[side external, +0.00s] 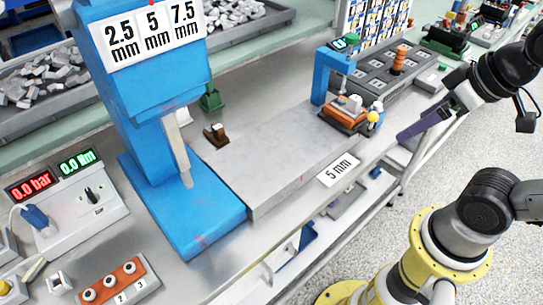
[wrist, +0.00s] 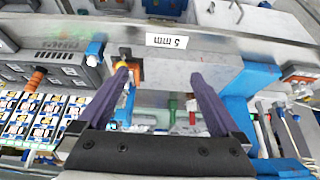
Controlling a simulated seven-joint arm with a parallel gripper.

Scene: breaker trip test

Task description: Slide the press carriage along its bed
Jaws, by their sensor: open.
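The press carriage (side external: 346,113), an orange and grey block with a pale-yellow knob (side external: 373,116), sits at the far right end of the grey bed (side external: 285,150). The blue press (side external: 165,80) stands at the bed's other end. My gripper (side external: 402,135) is open and empty, to the right of the carriage and apart from it in the side view. In the wrist view my gripper (wrist: 160,75) has its two purple fingers spread. That finger partly hides the carriage (wrist: 137,72).
A small blue gantry (side external: 322,75) stands behind the carriage, beside a dark grey slotted tray (side external: 375,75). A control box with red and green displays (side external: 80,205) stands at left. The bed's top is clear between press and carriage.

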